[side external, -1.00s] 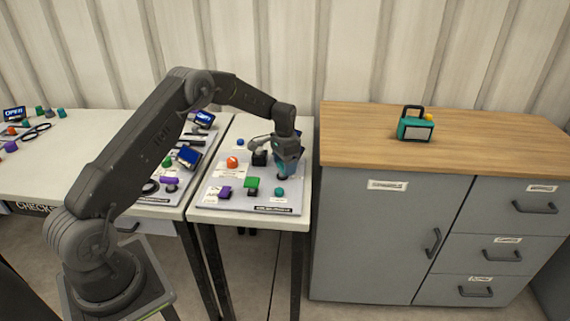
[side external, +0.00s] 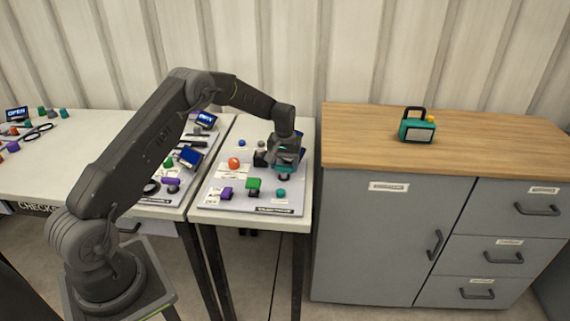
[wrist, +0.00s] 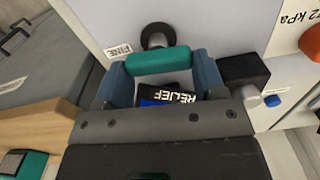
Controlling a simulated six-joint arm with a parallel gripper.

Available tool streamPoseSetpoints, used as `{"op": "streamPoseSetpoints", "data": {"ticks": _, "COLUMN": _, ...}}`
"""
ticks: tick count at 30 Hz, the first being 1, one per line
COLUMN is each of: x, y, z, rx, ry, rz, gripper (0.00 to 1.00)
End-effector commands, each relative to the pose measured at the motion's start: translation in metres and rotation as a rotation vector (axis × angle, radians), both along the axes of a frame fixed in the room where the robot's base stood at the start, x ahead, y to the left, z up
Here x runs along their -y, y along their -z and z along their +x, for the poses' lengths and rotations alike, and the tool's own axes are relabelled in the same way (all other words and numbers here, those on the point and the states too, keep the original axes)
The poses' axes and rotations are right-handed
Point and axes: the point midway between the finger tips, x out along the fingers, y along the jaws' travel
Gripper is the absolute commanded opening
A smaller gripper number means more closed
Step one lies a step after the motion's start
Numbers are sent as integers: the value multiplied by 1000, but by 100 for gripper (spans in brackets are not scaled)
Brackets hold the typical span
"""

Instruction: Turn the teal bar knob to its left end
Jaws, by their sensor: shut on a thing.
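The teal bar knob (wrist: 158,60) lies across the top middle of the wrist view, between the two blue fingers of my gripper (wrist: 161,70). One finger is at each end of the bar, and my gripper is shut on it. In the side external view my gripper (side external: 285,166) points down at the right part of the grey panel (side external: 240,207) on the white table. It mostly hides the knob there. A label reading "FINE" (wrist: 118,50) is beside the knob in the wrist view. I cannot read the knob's end marks.
A dark block (wrist: 243,75) and a "RELIEF" display (wrist: 178,98) sit close to my gripper. A green knob (side external: 253,184), a purple knob (side external: 226,193), an orange-red knob (side external: 234,163) and a small teal knob (side external: 281,193) are nearby. A wooden-topped cabinet (side external: 365,155) stands at right.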

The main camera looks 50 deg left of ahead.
Motion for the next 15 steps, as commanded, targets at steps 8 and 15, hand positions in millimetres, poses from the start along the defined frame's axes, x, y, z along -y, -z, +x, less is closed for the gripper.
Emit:
{"op": "streamPoseSetpoints", "data": {"ticks": 8, "x": -1, "y": 0, "z": -1, "rx": 0, "ry": -101, "rz": 0, "gripper": 40}}
{"op": "streamPoseSetpoints", "data": {"ticks": 15, "x": -1, "y": 0, "z": -1, "rx": 0, "ry": -128, "rz": 0, "gripper": 40}}
